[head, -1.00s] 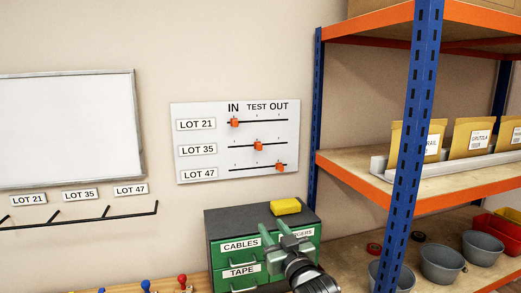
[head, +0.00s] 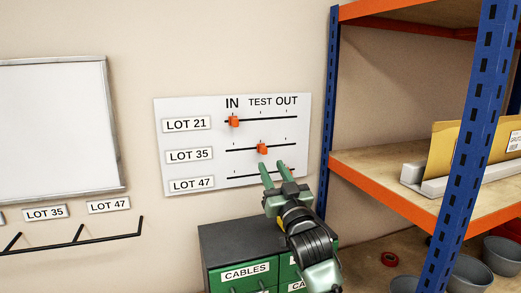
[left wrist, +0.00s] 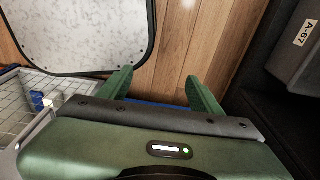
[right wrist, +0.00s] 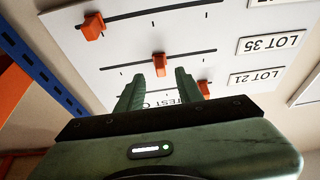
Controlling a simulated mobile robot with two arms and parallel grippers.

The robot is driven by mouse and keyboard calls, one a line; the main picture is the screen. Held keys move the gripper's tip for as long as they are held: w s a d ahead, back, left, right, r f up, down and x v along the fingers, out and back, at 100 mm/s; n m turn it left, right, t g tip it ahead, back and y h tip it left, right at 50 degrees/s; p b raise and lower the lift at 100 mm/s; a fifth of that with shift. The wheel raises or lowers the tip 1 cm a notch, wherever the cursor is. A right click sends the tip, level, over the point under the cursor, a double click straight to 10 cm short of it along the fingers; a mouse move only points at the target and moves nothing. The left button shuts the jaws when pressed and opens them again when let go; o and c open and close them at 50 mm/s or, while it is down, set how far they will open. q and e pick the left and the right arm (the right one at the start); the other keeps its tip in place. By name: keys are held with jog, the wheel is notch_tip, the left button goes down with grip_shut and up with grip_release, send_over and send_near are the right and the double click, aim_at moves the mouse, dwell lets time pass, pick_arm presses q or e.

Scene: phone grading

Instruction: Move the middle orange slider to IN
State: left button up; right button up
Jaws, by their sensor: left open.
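A white wall board (head: 180,110) carries three tracks with orange sliders. The middle orange slider (head: 262,149) is on the LOT 35 track, below TEST. The top slider (head: 233,121) is at IN. The bottom slider is mostly hidden by my right gripper in the head view but shows at the OUT end in the right wrist view (right wrist: 92,25). My right gripper (head: 274,165) is open and empty, just below the middle slider. In the right wrist view, the middle slider (right wrist: 159,64) appears between the fingertips; contact cannot be told. My left gripper (left wrist: 156,78) is open and empty, away from the board.
A blue and orange shelf rack (head: 332,100) stands right of the board. A green drawer cabinet (head: 225,245) is below. A whiteboard (head: 55,125) and a hook rail (head: 75,248) are to the left. In the left wrist view, a wire basket (left wrist: 25,100) is at the left.

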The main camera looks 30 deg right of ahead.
aim_at(265, 152)
jog(key=r, duration=0.1)
jog(key=w+r+p, duration=0.2)
jog(key=shift+w+d, duration=0.15)
jog(key=shift+d, duration=0.1)
jog(key=w, duration=0.1)
jog(key=w+p, duration=0.1)
jog(key=w, duration=0.1)
jog(key=shift+d+r, duration=0.15)
jog(key=shift+d, duration=0.2)
jog(key=shift+w, duration=0.25)
jog(key=shift+s, duration=0.1)
grip_shut()
pick_arm(q)
jog(key=r, duration=0.1)
jog(key=s+r, duration=0.2)
jog(key=shift+r, duration=0.25)
jog(key=shift+a, duration=0.1)
